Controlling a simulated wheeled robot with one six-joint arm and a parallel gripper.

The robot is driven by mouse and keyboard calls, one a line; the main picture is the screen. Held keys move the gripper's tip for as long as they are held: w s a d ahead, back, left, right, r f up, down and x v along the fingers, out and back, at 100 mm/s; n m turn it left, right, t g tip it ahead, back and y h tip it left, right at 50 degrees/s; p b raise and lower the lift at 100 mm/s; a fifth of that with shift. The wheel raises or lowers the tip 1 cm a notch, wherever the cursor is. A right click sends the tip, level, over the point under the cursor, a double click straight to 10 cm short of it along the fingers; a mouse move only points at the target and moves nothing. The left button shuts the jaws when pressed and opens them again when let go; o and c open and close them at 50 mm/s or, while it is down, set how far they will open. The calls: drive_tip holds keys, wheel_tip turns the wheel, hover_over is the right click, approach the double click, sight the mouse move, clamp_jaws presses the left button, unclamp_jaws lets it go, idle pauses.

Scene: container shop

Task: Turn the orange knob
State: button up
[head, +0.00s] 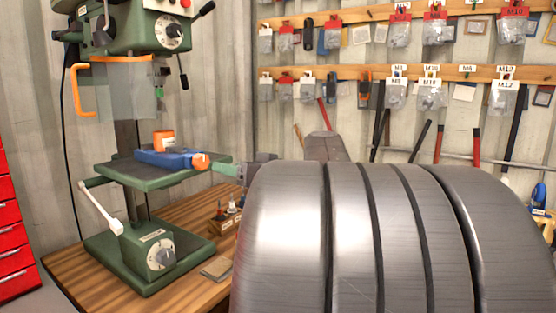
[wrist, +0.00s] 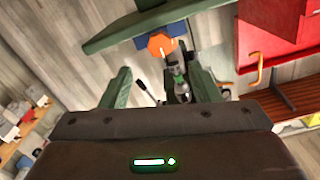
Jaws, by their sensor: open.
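The orange knob (head: 200,161) is on the right end of a blue vise (head: 165,158) on the drill press's green table (head: 125,171). In the wrist view the knob (wrist: 160,43) is a faceted orange piece beyond my fingertips, roughly midway between them. My gripper (wrist: 158,69) is open, with its two green fingers apart and nothing between them that I can see held. In the head view a green fingertip of my gripper (head: 226,169) shows just right of the knob; the rest is mostly hidden behind my grey arm. Contact with the knob cannot be seen.
The green drill press (head: 130,245) stands on a wooden bench (head: 75,275). A clear guard with an orange handle (head: 78,92) hangs above the vise. Red drawers (head: 12,235) are at the left. Small bits in a holder (head: 225,220) stand on the bench under my gripper.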

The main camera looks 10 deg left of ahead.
sight(204, 162)
drive_tip(key=p+x, duration=0.1)
drive_tip(key=x, duration=0.8)
drive_tip(key=shift+a, duration=0.2)
drive_tip(key=c, duration=1)
